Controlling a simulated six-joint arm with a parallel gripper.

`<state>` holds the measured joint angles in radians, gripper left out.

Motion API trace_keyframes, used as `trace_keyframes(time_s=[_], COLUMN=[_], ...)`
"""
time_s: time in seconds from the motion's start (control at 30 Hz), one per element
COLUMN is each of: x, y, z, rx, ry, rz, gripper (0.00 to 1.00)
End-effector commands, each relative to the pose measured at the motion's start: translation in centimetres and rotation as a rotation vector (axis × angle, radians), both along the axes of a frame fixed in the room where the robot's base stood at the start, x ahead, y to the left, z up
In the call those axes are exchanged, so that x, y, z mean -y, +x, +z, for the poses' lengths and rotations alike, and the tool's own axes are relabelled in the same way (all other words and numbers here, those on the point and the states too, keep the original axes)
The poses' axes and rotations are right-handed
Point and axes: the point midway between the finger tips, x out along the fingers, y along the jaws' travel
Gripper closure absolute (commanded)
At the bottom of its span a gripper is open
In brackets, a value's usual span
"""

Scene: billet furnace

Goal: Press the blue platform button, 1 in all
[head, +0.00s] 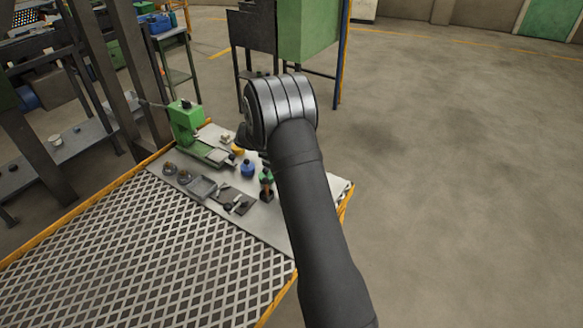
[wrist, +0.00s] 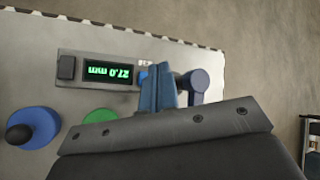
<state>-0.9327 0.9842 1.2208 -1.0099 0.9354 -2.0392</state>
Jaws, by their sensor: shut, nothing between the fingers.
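The blue platform button (head: 247,168) stands on the grey work surface in the head view, a blue base with a dark top. In the wrist view a blue round base with a black knob (wrist: 33,128) lies at the lower left, apart from my gripper. My gripper (wrist: 158,70) is shut and empty, its fingers in front of the right end of a gauge with a green display (wrist: 108,72), reading 27.0 mm upside down. I cannot tell whether the fingers touch it. In the head view my arm hides most of the gripper.
A green round piece (wrist: 100,115) is partly hidden beside the blue one. A dark blue-grey rounded part (wrist: 200,82) lies right of the fingers. A green machine (head: 186,124), grey tray (head: 200,187) and black-handled items (head: 238,202) crowd the surface. Mesh decking (head: 150,250) is clear.

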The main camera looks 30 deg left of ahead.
Motion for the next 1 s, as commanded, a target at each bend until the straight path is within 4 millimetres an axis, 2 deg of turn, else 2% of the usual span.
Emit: trace_keyframes(time_s=[0.2, 0.3, 1.0], x=[0.0, 0.0, 0.0], y=[0.0, 0.0, 0.0], z=[2.2, 2.6, 2.2], rx=[0.0, -0.001, -0.001], ry=[0.001, -0.001, -0.002], rz=[-0.001, 0.0, -0.001], gripper=[1.0, 1.0, 1.0])
